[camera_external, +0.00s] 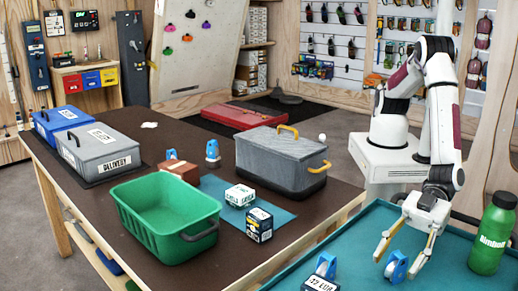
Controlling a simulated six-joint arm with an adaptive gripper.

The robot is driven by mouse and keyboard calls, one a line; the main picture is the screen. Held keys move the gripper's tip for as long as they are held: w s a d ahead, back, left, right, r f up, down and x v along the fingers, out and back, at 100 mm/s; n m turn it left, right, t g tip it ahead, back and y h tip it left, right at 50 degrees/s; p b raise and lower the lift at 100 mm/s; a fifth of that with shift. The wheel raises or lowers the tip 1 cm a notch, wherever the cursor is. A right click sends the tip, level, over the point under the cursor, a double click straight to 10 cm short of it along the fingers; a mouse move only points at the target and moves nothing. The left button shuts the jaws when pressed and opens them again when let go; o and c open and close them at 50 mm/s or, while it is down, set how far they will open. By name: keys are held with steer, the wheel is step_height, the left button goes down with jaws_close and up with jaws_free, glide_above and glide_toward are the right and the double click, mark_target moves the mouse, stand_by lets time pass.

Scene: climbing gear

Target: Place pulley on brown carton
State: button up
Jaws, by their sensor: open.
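A blue and white pulley (396,268) stands on the teal surface at the front right. My gripper (397,265) is open over it, with one finger to each side in this view; contact cannot be told. A second blue pulley (326,264) is at the front, at a small white labelled box (320,284). The brown carton (180,172) lies on the dark table, left of the middle. A blue pulley-like piece (171,155) shows at its back edge; whether it rests on the carton or behind it is unclear. Another one (212,152) stands right of the carton.
A green bin (140,195), a grey cooler-like box (275,180) with yellow handles, and two small boxes (240,194) (259,226) stand around the carton. A green bottle (492,235) stands right of my gripper. Grey (97,160) and blue (60,117) cases sit at far left.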

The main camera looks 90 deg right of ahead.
mark_target(399, 255)
jaws_close()
steer(key=shift+r, duration=0.1)
steer(key=shift+r, duration=4.95)
